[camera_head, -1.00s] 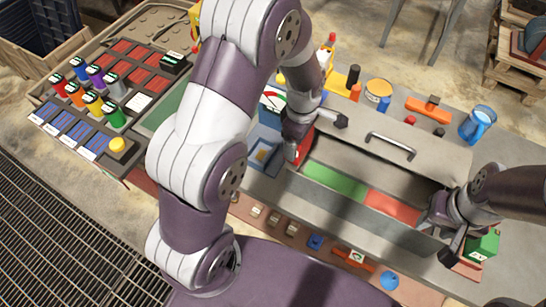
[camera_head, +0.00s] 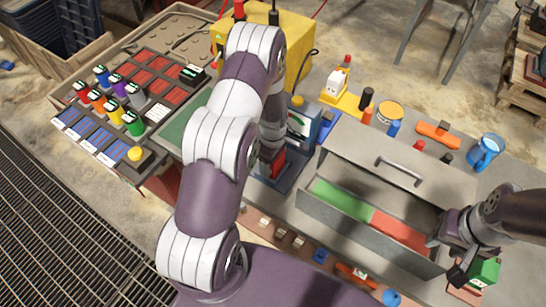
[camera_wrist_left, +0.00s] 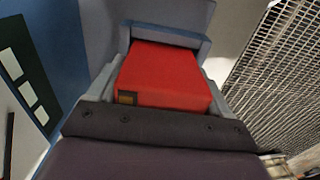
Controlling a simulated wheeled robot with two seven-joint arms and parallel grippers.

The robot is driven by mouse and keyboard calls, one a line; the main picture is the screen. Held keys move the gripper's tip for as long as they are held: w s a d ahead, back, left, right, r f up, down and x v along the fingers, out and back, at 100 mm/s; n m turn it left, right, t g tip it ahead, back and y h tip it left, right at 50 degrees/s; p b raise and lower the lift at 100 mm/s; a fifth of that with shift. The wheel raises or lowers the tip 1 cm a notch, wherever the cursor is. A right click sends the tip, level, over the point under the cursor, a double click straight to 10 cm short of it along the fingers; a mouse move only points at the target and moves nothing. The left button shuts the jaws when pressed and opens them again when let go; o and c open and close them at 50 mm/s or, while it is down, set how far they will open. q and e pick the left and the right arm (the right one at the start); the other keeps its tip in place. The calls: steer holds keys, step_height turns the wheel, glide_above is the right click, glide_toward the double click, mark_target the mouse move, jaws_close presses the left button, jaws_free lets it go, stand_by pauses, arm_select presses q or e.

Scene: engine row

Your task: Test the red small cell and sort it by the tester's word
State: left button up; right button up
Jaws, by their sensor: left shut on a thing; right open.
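The red small cell (camera_head: 278,164) is a red block between the jaws of my left gripper (camera_head: 271,156), which is shut on it. In the left wrist view the cell (camera_wrist_left: 165,78) fills the space between the fingers, with a blue-grey bracket against its far end. In the head view the cell is at the base of the blue tester (camera_head: 303,122); I cannot tell whether it is seated. The tester's dial is too small to read. A grey bin (camera_head: 330,217) has a green compartment (camera_head: 341,196) and a red compartment (camera_head: 400,230). My right gripper (camera_head: 452,258) is open beside a green block.
The green block (camera_head: 484,271) stands at the right edge. The bin's grey lid panel (camera_head: 395,150) with a handle lies behind the compartments. A yellow box (camera_head: 290,50) stands behind the tester. A tray (camera_head: 165,60) of coloured cells is at left.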

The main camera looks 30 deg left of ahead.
arm_select(q)
steer(key=shift+f, duration=0.1)
steer(key=o, duration=1.6)
